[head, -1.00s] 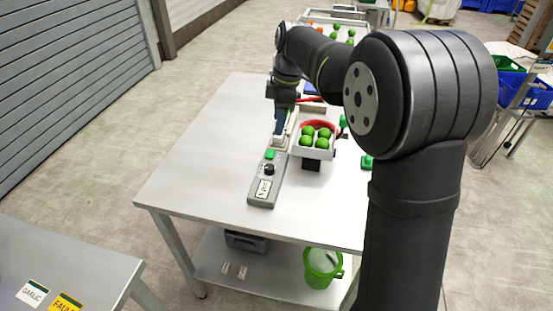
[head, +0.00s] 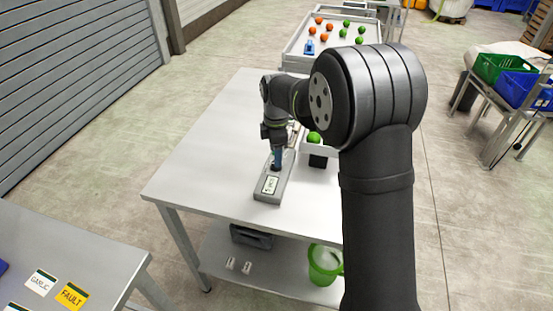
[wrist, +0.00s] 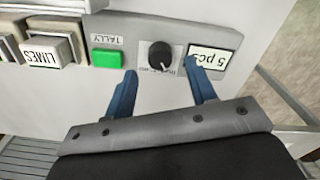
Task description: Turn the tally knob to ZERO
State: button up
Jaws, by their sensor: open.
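The tally knob (wrist: 160,54) is a round black knob on the grey panel (wrist: 240,20), with a small pale mark toward its lower right in the wrist view. Small lettering beside it is too blurred to read. A green button (wrist: 107,58) under a TALLY label is to its left, and a display reading "5 pcs" (wrist: 208,61) to its right. My gripper (wrist: 159,70) is open, its blue fingertips on either side of the knob and apart from it. In the head view my gripper (head: 276,163) is over the panel (head: 263,198) and hides the knob.
A block labelled LIMES (wrist: 45,51) stands beside the panel. In the head view, green fruit (head: 314,138) sits in a tray right of my gripper, partly behind my arm. The white table's left part (head: 195,150) is clear.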

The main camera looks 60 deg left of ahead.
jog(key=shift+f, duration=1.65)
jog(key=c, duration=1)
jog(key=shift+o, duration=0.2)
